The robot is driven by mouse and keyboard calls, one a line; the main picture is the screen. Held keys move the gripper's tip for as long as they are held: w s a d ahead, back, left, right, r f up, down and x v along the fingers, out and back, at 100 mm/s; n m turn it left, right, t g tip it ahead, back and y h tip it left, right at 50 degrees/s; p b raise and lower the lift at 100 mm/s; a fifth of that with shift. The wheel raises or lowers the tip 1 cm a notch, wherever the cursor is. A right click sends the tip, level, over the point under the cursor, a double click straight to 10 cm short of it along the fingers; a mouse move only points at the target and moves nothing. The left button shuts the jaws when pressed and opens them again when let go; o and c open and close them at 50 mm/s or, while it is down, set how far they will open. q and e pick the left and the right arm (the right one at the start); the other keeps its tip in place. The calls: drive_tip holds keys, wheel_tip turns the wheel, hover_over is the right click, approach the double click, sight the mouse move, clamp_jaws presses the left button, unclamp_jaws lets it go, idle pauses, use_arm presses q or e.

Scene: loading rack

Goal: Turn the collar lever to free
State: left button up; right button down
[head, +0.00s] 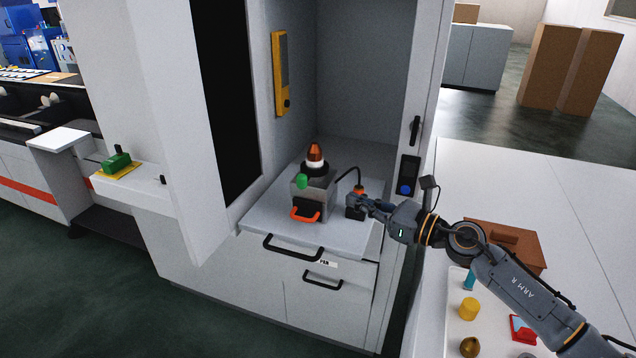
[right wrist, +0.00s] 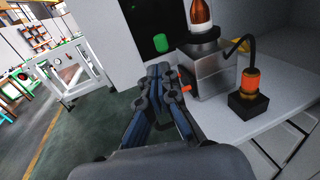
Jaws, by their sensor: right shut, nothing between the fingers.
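A grey metal block (head: 312,203) stands on the pull-out shelf, with a black collar (head: 318,170) on top around an orange-tipped cone (head: 315,153). A green knob (head: 302,181) shows at the collar's front; it also shows in the right wrist view (right wrist: 160,43). I cannot tell for certain that it is the collar lever's end. An orange handle (head: 305,214) is low on the block's front. My right gripper (head: 363,204) is right of the block in the head view, shut and empty. In the right wrist view its fingertips (right wrist: 166,68) appear left of the block (right wrist: 212,72). My left gripper is not in view.
A black-based orange connector (right wrist: 248,92) with a black cable stands beside the block. The shelf (head: 270,222) is mostly bare around them. The cabinet's open door (head: 180,110) stands left, and its frame (head: 425,110) right. A side table holds several small objects.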

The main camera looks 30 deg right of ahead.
sight(306, 182)
drive_tip(key=p+x, duration=0.4)
drive_tip(key=x, duration=0.6)
drive_tip(key=shift+r, duration=0.2)
drive_tip(key=shift+w+a+f+p, duration=0.2)
drive_tip(key=shift+w+p, duration=0.15)
drive_tip(key=shift+w, duration=0.05)
